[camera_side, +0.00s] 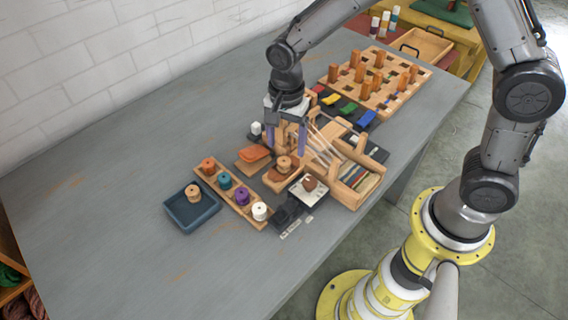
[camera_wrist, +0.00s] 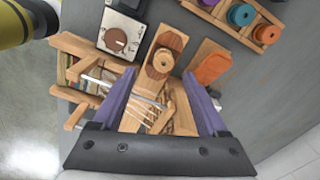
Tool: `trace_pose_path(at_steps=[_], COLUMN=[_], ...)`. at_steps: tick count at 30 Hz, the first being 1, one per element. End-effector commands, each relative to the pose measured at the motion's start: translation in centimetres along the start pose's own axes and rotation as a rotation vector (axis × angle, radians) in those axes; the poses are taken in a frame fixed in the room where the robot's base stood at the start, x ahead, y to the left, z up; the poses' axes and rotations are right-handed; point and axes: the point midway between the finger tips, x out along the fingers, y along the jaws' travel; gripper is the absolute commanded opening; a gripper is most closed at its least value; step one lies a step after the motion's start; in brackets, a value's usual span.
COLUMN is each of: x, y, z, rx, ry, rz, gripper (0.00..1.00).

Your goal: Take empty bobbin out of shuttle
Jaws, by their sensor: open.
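The shuttle (camera_side: 273,182) is a wooden, boat-shaped piece lying on the table. A bare wooden bobbin (camera_side: 284,164) sits in it; in the wrist view the bobbin (camera_wrist: 163,60) appears as a tan disc with a centre hole, set in the shuttle (camera_wrist: 173,40). No thread shows on it. My gripper (camera_side: 286,150) is open, pointing down above the shuttle with its purple fingers apart. In the wrist view the open gripper (camera_wrist: 159,75) has the bobbin between and slightly beyond its fingertips. I cannot tell the height gap.
A wooden loom (camera_side: 350,175) stands right of the shuttle. A white box with a brown knob (camera_side: 310,190) sits in front. A rack of coloured spools (camera_side: 232,197), a blue tray (camera_side: 178,222) holding a bobbin, and an orange-topped wooden piece (camera_side: 254,153) lie left. The table's left is clear.

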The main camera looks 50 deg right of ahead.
Motion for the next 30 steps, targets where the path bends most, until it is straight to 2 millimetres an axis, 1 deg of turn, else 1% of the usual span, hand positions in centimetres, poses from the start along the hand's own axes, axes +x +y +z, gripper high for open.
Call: trace_pose_path(at_steps=[5,12,15,18,23,24,26,30], x=[1.1,4.5,5.4,5.7,5.7,5.7,5.7,5.7], y=[-0.1,-0.5,-0.5,-0.6,-0.6,-0.6,-0.6,-0.6], z=[-0.1,-0.2,-0.2,-0.2,-0.2,-0.2,-0.2,-0.2], rx=[0.0,0.0,0.0,0.0,0.0,0.0,0.0,0.0], ry=[0.0,0.0,0.0,0.0,0.0,0.0,0.0,0.0], rz=[0.002,0.004,0.003,0.0,-0.001,-0.001,-0.001,-0.001], gripper=[0.76,0.76,0.76,0.76,0.76,0.74,0.63,0.38])
